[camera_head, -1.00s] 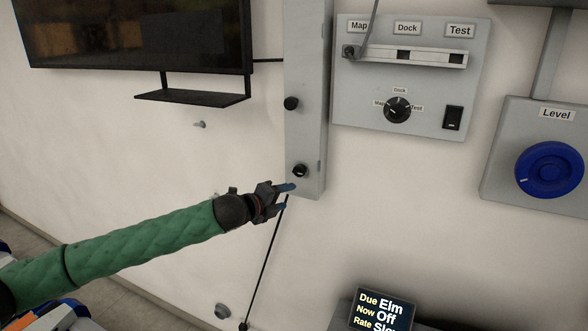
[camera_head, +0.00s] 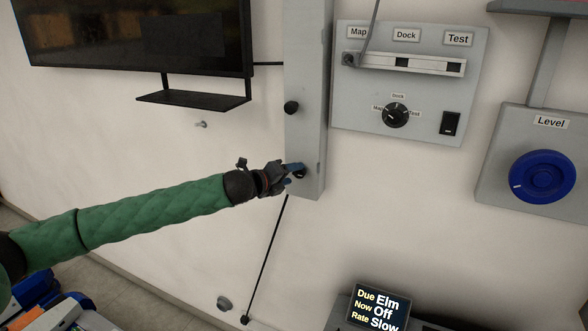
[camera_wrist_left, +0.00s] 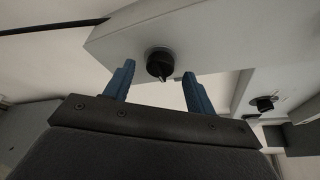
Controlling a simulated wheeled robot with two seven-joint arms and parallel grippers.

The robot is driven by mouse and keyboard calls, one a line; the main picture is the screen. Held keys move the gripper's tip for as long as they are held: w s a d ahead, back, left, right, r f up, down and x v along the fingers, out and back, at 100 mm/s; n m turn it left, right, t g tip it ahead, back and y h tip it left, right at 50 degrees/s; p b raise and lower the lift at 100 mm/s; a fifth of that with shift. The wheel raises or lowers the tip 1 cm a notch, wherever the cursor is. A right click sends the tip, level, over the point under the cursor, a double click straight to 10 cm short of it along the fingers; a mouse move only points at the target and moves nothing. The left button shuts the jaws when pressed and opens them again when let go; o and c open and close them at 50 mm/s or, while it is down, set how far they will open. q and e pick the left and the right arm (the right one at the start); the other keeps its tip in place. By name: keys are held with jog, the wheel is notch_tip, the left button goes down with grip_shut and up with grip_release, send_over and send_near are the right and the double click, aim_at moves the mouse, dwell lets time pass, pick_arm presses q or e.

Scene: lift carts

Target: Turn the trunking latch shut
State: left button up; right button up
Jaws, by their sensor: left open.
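The grey trunking (camera_head: 308,130) runs vertically down the wall and has two black knob latches on its face. The upper latch (camera_head: 291,107) is clear of my arm. The lower latch (camera_head: 300,174) is partly hidden behind my left gripper (camera_head: 294,172). In the left wrist view the near latch (camera_wrist_left: 160,64) lies ahead of and between the two blue fingertips of my left gripper (camera_wrist_left: 158,74). The fingers are open, with a gap on each side of the latch. My right gripper is not in view.
A panel (camera_head: 365,120) with Map, Dock and Test labels, a dial and a switch is right of the trunking. A blue Level wheel (camera_head: 543,177) is farther right. A black shelf (camera_head: 194,100) hangs left, under a screen. A cable (camera_head: 264,262) runs below the trunking.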

pick_arm(q)
jog(key=shift+p+x, duration=0.3)
jog(key=shift+x, duration=0.65)
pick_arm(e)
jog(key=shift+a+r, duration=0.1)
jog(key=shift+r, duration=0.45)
